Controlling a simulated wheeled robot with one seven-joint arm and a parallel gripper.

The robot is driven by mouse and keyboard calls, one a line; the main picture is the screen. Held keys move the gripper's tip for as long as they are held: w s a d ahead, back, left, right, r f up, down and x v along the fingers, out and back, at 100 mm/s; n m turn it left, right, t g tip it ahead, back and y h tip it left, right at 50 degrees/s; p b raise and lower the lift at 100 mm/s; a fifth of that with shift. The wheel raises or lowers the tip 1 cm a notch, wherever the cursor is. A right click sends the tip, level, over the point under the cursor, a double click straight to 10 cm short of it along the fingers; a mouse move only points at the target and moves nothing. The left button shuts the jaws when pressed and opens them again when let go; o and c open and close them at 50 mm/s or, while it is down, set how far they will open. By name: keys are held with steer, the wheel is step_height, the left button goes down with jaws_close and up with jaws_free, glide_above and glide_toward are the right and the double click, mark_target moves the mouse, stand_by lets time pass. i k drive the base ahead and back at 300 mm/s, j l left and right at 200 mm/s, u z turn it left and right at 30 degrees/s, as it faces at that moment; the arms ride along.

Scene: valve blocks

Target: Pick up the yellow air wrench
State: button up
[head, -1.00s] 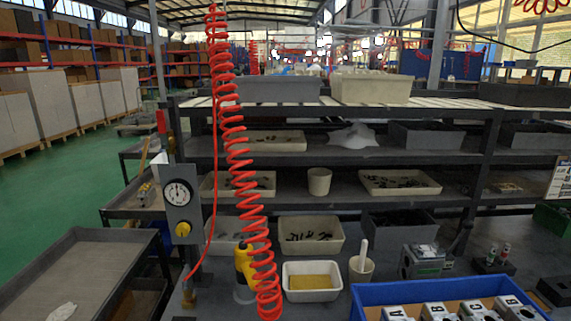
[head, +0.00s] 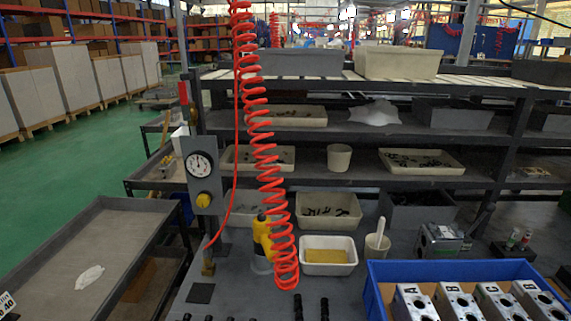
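My gripper is not in view.
A white tray with yellow contents (head: 328,268) and a cup with a white handle (head: 377,246) stand right of the wrench. A blue crate (head: 376,296) holds lettered metal blocks. A gauge panel (head: 200,165) stands at left. Black upright parts (head: 298,306) show at the front edge.

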mark_target(262, 244)
steer(key=z, duration=2.05)
steer(key=u, duration=2.5)
steer(key=i+z, duration=0.2)
steer(key=i, duration=0.35)
